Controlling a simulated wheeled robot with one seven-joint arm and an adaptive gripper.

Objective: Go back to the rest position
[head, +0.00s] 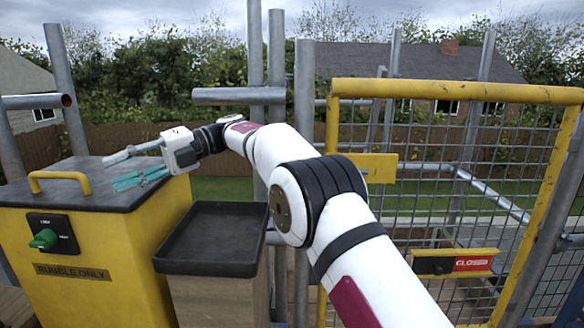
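My gripper (113,171) is at the upper left, at the end of my outstretched white arm. It points left, above the dark lid of a yellow bin (95,262).
The bin has a yellow lid handle (60,182), a green knob (44,239) and a "rubble only" label. A black tray (212,268) on a wooden stand is beside it. At the right is a yellow mesh gate (452,92) with a "closed" sign (472,263). Scaffold poles (304,130) stand behind.

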